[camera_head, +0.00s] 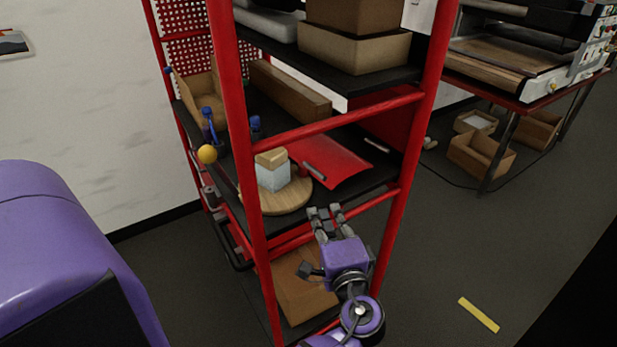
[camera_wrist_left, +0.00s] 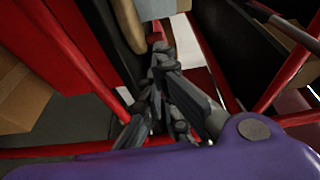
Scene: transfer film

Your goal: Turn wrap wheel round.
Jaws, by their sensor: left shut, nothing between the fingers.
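A round wooden wheel (camera_head: 282,203) lies flat on the middle shelf of the red rack, close to its front edge. A tan block with a pale, film-like lower part (camera_head: 272,172) stands on it. My left gripper (camera_head: 325,212) is just to the right of the wheel in the head view, at the shelf's front edge. It is shut and holds nothing. In the left wrist view its grey fingers (camera_wrist_left: 158,58) are together, near a brown curved edge (camera_wrist_left: 129,24) that looks like the wheel's rim. I cannot tell whether they touch. My right gripper is not in view.
Red rack posts (camera_head: 404,170) and rails frame the shelf near my left arm. A red sheet (camera_head: 335,166) and a long cardboard box (camera_head: 290,90) lie behind the wheel. A yellow ball (camera_head: 207,154) is at the left. A cardboard box (camera_head: 303,290) is below.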

